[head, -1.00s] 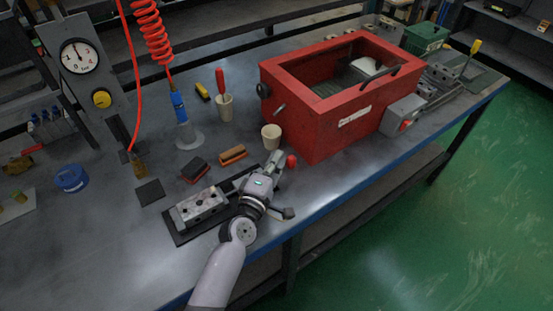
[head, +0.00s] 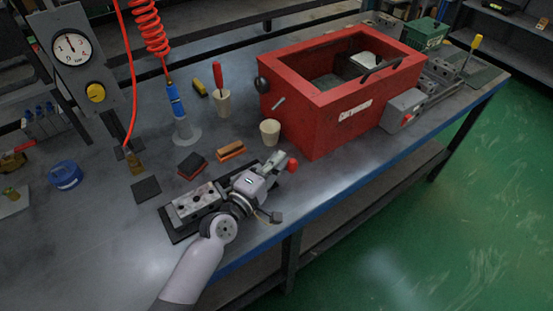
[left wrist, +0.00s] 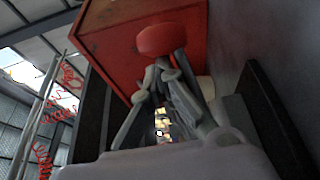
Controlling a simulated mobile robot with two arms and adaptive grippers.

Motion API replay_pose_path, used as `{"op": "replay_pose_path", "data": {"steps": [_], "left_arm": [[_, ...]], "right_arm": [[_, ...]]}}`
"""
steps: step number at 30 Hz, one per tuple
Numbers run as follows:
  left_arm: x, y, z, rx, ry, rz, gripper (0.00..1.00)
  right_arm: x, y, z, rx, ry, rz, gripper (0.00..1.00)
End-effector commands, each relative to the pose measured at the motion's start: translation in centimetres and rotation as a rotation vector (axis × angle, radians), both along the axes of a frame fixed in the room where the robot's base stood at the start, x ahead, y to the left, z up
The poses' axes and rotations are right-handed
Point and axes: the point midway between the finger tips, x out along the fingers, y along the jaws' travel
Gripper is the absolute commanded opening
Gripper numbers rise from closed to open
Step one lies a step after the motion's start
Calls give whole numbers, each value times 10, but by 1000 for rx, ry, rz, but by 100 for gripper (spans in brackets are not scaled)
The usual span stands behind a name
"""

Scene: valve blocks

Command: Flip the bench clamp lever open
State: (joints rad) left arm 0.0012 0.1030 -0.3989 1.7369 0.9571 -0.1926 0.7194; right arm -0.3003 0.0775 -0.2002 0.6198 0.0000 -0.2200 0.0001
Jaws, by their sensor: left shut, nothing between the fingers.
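The bench clamp's lever shows as a red knob (head: 291,165) just past my left fingertips, near the bench's front edge. In the left wrist view the red knob (left wrist: 162,40) sits straight ahead of the fingertips; I cannot tell whether they touch. My left gripper (head: 279,160) is shut with nothing between its fingers; its fingers also show in the left wrist view (left wrist: 166,75). My gripper and wrist hide most of the clamp and lever arm. A grey valve block (head: 195,203) sits on a dark plate beside my wrist. My right gripper is out of view.
A large red box (head: 325,125) stands behind and right of the knob. A beige cup (head: 270,132), a wooden-backed brush (head: 230,149) and a dark block (head: 192,166) lie close behind the gripper. The bench front left is clear.

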Motion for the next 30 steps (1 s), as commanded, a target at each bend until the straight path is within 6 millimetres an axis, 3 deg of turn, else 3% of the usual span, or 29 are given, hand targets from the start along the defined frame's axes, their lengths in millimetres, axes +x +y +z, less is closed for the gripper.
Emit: {"op": "replay_pose_path", "data": {"steps": [8, 16, 30], "left_arm": [[-10, -1, -1, -2, 1, -1, 0], [-18, 1, -2, 10, -2, -132, 0], [-38, 6, 0, 0, 1, -130, 0]], "right_arm": [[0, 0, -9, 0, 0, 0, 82], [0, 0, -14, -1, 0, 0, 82], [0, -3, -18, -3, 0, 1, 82]]}}
